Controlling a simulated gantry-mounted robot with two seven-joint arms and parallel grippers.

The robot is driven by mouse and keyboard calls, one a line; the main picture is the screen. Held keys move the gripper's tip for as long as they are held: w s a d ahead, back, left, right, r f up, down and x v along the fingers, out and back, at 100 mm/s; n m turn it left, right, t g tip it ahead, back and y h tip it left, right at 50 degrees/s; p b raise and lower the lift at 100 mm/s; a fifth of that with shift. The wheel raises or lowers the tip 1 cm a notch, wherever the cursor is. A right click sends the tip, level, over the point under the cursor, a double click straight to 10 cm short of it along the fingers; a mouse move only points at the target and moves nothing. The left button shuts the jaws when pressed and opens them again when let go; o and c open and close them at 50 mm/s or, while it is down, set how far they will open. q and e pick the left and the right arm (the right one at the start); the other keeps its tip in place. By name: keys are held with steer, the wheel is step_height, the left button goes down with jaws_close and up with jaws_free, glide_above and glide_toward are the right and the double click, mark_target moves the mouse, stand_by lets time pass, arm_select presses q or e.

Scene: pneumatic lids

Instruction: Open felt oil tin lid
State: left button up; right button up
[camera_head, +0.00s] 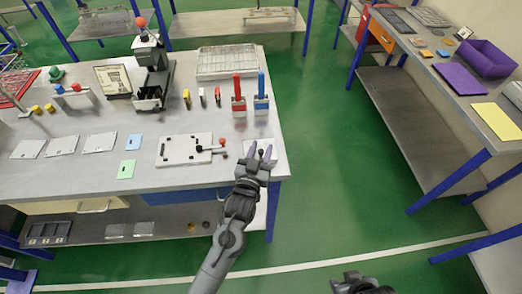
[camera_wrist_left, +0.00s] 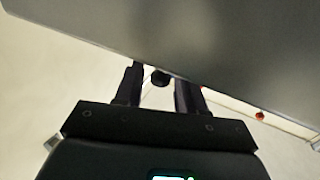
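My left gripper (camera_head: 260,151) is at the front right corner of the grey workbench, over a pale flat plate (camera_head: 249,145). Its two fingers are apart. A small black round knob stands between them; it also shows in the left wrist view (camera_wrist_left: 160,77), with a gap to the right finger. I see no firm grip on it. I cannot tell for sure whether this knob belongs to the felt oil tin lid; no tin is plainly recognisable. My right gripper (camera_head: 360,284) is only partly in view at the bottom edge, away from the bench.
A white plate with a red-balled lever (camera_head: 183,150) lies left of my left gripper. Red (camera_head: 238,104) and blue (camera_head: 261,104) upright holders stand behind it. A press (camera_head: 152,70) stands farther back. A side bench with a purple bin (camera_head: 489,58) is at right, across green floor.

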arm_select(q)
steer(key=shift+c, duration=0.4)
jaws_close()
